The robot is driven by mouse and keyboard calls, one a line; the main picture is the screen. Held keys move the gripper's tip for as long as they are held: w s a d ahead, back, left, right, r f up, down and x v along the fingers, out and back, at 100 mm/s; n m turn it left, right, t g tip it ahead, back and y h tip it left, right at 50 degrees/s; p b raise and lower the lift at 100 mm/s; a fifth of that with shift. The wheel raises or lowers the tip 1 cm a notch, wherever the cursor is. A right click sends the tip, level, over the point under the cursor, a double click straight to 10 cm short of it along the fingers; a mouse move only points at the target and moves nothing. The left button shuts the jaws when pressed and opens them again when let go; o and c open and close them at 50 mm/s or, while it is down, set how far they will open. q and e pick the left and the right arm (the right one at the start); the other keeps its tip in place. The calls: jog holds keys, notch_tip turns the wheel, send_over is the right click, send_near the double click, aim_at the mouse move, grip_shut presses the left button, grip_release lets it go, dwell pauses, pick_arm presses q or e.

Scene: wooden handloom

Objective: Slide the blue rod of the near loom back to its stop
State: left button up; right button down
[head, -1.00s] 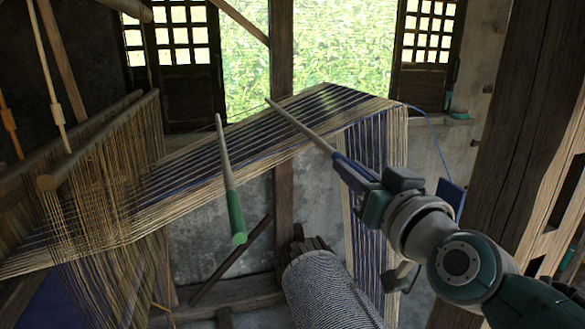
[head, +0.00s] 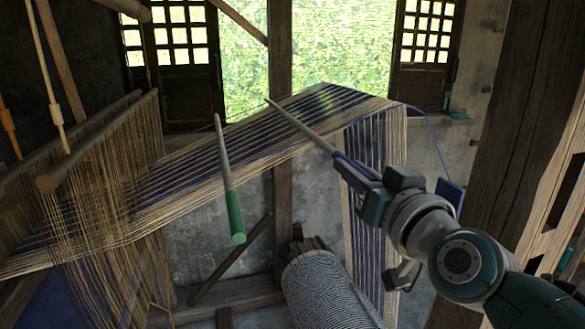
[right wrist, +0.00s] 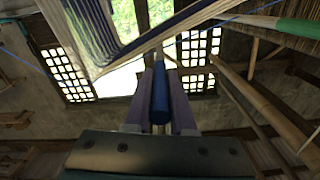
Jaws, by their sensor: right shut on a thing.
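The blue rod (head: 303,129) has a pale shaft that slants across the striped warp in the head view. Its blue end (right wrist: 160,102) lies between the two fingers in the right wrist view. My right gripper (head: 345,163) is shut on this blue end, at the right side of the sloping warp. The fingers hide part of the blue end in the head view. The near loom's warp (head: 215,162) has blue and cream threads. I cannot make out the rod's stop. My left gripper is not in view.
A green-ended rod (head: 236,215) slants to the left of the blue rod. A ribbed cloth roll (head: 325,290) lies below. Heddle threads (head: 105,190) hang at the left. A thick wooden post (head: 520,125) stands close to my right arm.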

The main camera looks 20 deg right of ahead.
jog(key=shift+d+r, duration=0.3)
jog(key=shift+d, duration=0.55)
jog(key=shift+d+r, duration=0.25)
jog(key=shift+d, duration=0.55)
jog(key=c, duration=0.8)
grip_release()
jog(key=shift+d, duration=0.1)
jog(key=shift+o, duration=0.2)
